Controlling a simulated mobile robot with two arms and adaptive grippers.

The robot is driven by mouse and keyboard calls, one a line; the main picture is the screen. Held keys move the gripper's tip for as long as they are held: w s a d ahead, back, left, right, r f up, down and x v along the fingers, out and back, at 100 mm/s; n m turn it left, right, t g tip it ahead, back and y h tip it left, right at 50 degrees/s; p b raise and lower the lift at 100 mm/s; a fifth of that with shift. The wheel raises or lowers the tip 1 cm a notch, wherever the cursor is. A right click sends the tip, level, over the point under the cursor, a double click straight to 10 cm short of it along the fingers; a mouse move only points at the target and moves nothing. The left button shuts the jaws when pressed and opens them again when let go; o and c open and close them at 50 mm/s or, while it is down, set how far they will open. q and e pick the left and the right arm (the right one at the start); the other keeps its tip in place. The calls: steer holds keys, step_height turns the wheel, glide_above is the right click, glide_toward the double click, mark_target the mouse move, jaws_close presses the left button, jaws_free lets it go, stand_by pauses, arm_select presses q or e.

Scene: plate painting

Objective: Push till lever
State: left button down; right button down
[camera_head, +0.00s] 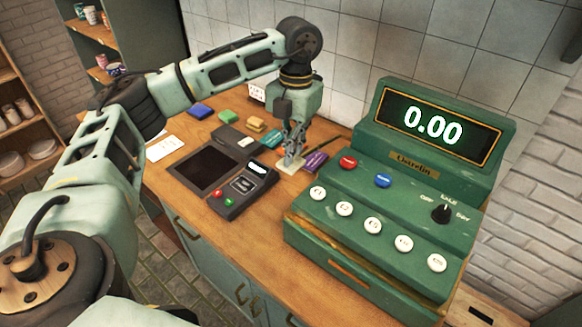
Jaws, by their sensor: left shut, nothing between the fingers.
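The green till (400,170) stands on the wooden counter at the right, its display reading 0.00. A small black pointer knob (441,213) sits on its sloping front among labels; I cannot tell whether any other lever is on it. A red button (348,162), a blue button (383,180) and a row of white round keys (372,226) are also on the front. My left gripper (291,158) is shut and empty, pointing down left of the till, apart from the knob. It is just over a pale flat block (289,165); contact is unclear. My right gripper is not in view.
A dark card terminal (243,190) and a black flat tray (204,170) lie left of the till on the counter (276,232). Several small coloured blocks and a white paper (164,148) lie farther back. A tiled wall (345,50) stands behind.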

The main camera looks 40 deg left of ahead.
arm_select(q)
steer(key=shift+f, duration=0.2)
steer(key=shift+s+f+b, duration=0.1)
steer(key=shift+f+b, duration=1.1)
steer(key=shift+f, duration=0.65)
steer(key=shift+r, duration=0.1)
steer(key=w, duration=0.1)
steer(key=w+r+p, duration=0.1)
steer(key=w, duration=0.1)
steer(key=shift+w+a, duration=0.1)
steer(key=shift+a, duration=0.1)
step_height(320, 180, up, 12)
steer(key=w, duration=0.1)
